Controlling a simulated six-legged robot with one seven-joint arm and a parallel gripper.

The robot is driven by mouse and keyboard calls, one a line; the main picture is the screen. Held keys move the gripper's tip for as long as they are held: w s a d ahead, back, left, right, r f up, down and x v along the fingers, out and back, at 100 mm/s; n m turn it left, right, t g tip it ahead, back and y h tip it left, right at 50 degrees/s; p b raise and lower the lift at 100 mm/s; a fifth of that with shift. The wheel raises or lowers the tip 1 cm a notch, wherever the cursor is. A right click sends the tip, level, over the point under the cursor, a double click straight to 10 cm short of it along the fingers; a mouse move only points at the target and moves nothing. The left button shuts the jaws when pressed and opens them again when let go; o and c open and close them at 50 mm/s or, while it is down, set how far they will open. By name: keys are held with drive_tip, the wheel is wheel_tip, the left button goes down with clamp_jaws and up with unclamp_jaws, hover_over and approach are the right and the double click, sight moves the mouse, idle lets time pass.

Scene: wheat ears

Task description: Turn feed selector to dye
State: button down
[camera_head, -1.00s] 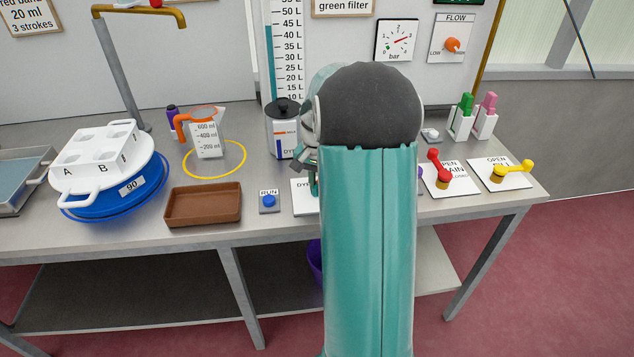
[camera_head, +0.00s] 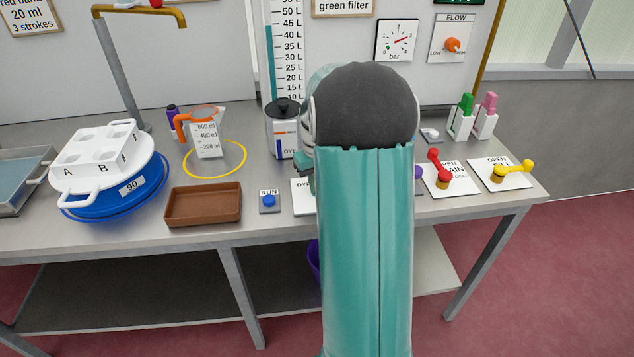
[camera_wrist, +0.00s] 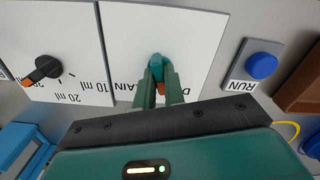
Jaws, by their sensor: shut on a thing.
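The feed selector's white plate (camera_wrist: 160,30) shows in the wrist view with upside-down lettering: "AIN" on the left and a "D" on the right, the rest hidden by my fingers. My gripper (camera_wrist: 157,85) is shut on the selector knob (camera_wrist: 161,88), of which only an orange part shows between the fingers. The knob's pointing direction is hard to tell.
A black dial (camera_wrist: 47,68) marked 10 ml and 20 ml lies left in the wrist view. The blue RUN button (camera_wrist: 261,66) is right. In the head view, a brown tray (camera_head: 203,204) stands left; red (camera_head: 438,166) and yellow (camera_head: 515,169) levers stand right.

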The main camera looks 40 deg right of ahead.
drive_tip(key=shift+n, duration=1.1)
drive_tip(key=c, duration=1.5)
unclamp_jaws()
wheel_tip(320, 180, up, 14)
drive_tip(key=shift+f, duration=0.1)
